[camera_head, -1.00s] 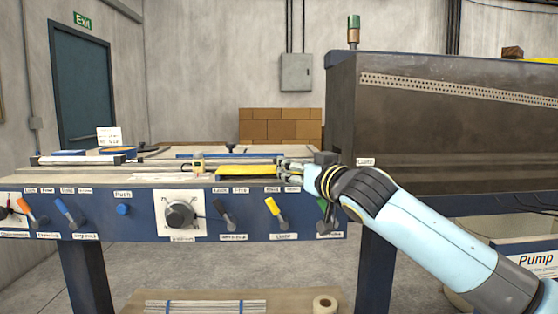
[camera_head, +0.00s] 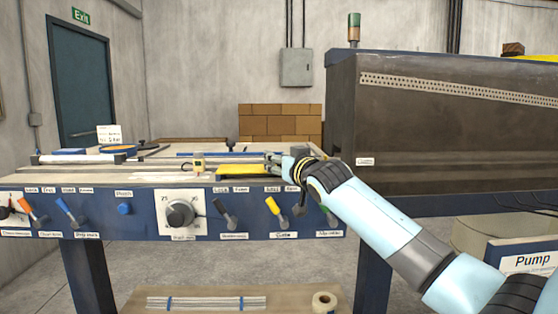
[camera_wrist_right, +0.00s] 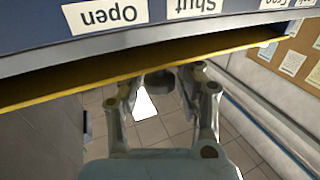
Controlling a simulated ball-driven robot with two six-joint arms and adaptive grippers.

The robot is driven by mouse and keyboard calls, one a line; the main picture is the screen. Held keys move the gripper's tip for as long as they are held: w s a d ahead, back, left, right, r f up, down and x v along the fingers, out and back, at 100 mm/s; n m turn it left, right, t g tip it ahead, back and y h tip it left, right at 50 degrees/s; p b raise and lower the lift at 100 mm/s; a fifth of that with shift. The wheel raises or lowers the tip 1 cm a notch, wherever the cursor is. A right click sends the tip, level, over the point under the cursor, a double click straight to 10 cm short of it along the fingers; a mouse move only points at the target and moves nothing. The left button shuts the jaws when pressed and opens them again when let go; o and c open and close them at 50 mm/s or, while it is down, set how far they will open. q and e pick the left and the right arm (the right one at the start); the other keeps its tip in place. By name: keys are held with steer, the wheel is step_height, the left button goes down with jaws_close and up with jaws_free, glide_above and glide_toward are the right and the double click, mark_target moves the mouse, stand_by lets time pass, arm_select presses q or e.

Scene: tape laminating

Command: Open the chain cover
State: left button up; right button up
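A flat yellow plate (camera_head: 240,170), which looks like the chain cover, lies on the blue machine's top near its right half. In the right wrist view a long yellow edge (camera_wrist_right: 60,88) crosses the picture beside the upside-down labels "Open" and "Shut". My right gripper (camera_head: 274,159) is at the plate's right end. In the wrist view its two fingers (camera_wrist_right: 163,82) are apart and their tips reach up to the yellow edge. The tips are partly hidden, so contact is unclear. My left gripper is in neither view.
The blue front panel (camera_head: 110,222) carries a dial (camera_head: 180,213), a blue knob (camera_head: 124,208) and several coloured levers, one yellow (camera_head: 272,205). A large dark metal housing (camera_head: 440,130) stands at the right. A tape roll (camera_head: 324,302) lies below.

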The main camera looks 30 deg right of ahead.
jaws_close()
steer(key=shift+w+f, duration=0.15)
